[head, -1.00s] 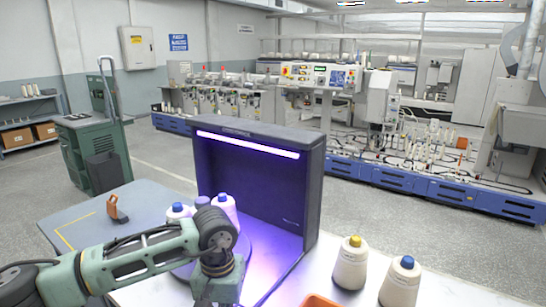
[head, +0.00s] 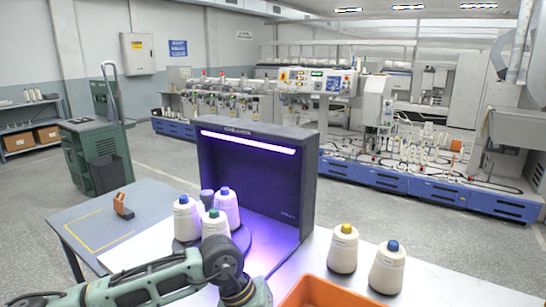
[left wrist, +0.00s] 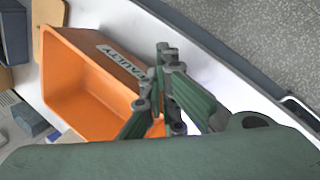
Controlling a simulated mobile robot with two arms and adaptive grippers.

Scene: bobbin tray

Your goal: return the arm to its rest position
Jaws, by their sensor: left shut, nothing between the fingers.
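My left arm comes in from the left along the bottom of the head view, its wrist near the lower edge and its fingers out of that picture. In the left wrist view my left gripper (left wrist: 166,58) is shut and empty, its fingers showing in front of the long side of an orange bin (left wrist: 80,50). The bin has a label reading "FAULTY". I cannot tell how far the fingers are from its wall. The bin also shows at the bottom of the head view (head: 318,292). My right gripper is not in view.
White cones with blue (head: 226,208), green and blue tops stand on a dark round plate before the purple-lit dark booth (head: 307,190). Cones with yellow (head: 343,252) and blue (head: 387,271) tops stand right on the table. An orange-and-dark device (head: 123,206) lies on the grey left surface.

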